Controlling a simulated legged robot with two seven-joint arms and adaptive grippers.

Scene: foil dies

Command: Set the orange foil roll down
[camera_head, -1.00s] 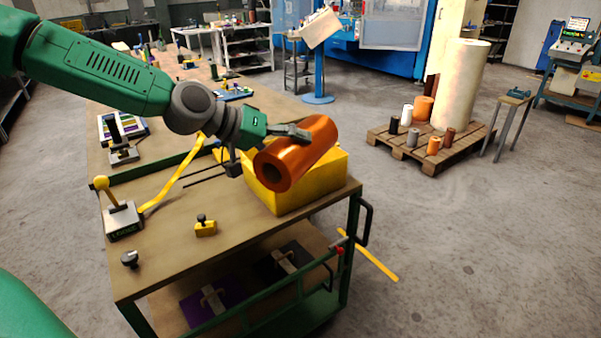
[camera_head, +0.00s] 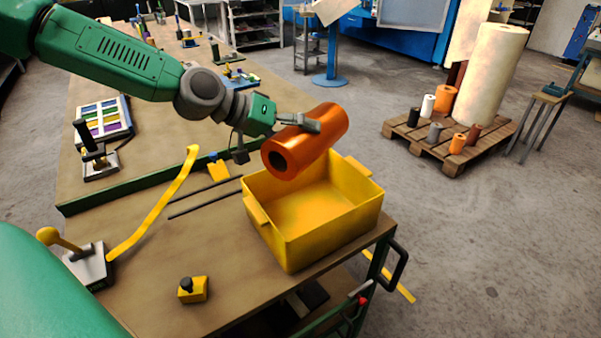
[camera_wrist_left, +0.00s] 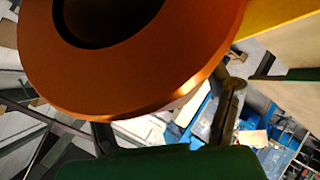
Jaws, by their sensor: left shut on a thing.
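The orange foil roll (camera_head: 318,140) is a shiny hollow cylinder, lying tilted in the air at the far rim of the yellow bin (camera_head: 283,240). My left gripper (camera_head: 305,125) is shut on the roll near its middle. The bin stands open on the cart top and its visible floor is empty. I cannot tell if the roll touches the bin's rim. In the left wrist view the roll's end (camera_wrist_left: 150,60) fills the upper part, with one finger (camera_wrist_left: 228,110) beside it. My right gripper is not in view.
A lever box (camera_head: 88,262), a yellow knob block (camera_head: 194,289) and a yellow strap (camera_head: 155,215) lie on the cart (camera_head: 150,305) left of the bin. A workbench with a colored tray (camera_head: 103,118) is behind. A pallet (camera_head: 440,145) with rolls stands on the floor at right.

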